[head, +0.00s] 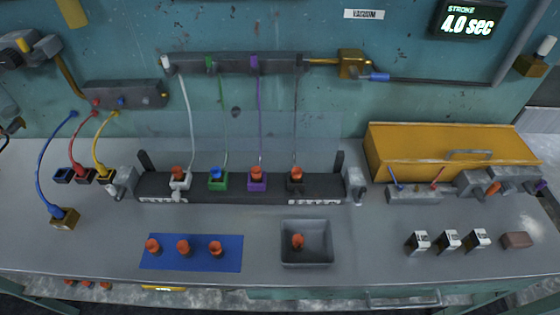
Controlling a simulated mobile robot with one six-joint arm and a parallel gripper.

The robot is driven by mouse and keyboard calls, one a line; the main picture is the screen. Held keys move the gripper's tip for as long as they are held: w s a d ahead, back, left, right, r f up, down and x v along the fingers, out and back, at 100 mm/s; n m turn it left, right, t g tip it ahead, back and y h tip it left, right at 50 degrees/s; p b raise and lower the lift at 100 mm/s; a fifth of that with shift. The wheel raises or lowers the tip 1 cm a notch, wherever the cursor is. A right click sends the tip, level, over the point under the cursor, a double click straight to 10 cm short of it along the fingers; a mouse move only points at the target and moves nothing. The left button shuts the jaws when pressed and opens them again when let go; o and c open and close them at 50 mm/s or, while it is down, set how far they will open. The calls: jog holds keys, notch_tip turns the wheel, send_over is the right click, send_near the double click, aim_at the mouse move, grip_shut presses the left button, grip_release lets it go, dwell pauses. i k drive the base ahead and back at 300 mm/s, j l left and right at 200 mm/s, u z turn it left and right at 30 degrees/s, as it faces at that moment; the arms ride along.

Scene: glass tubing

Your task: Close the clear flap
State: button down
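The clear flap (315,140) shows only as a faint see-through panel standing up behind the long black fixture (325,185). It appears raised, with the wall seen through it; its exact edges are hard to make out. Dark upright posts stand at both ends of the fixture, with a grey end block (354,184) at the right and another (122,182) at the left. White, green, purple and black holders sit in a row on the fixture, three with orange tops and the green one with a blue top (216,172). My gripper is not in this view.
Thin tubes run from the wall manifold (275,64) down to the holders. A blue mat (190,258) with three orange-topped parts and a grey tray (306,258) lie in front. A yellow box (400,160) stands at the right. Bench space between them is clear.

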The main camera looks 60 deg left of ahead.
aim_at(236, 111)
jog(key=u, duration=2.75)
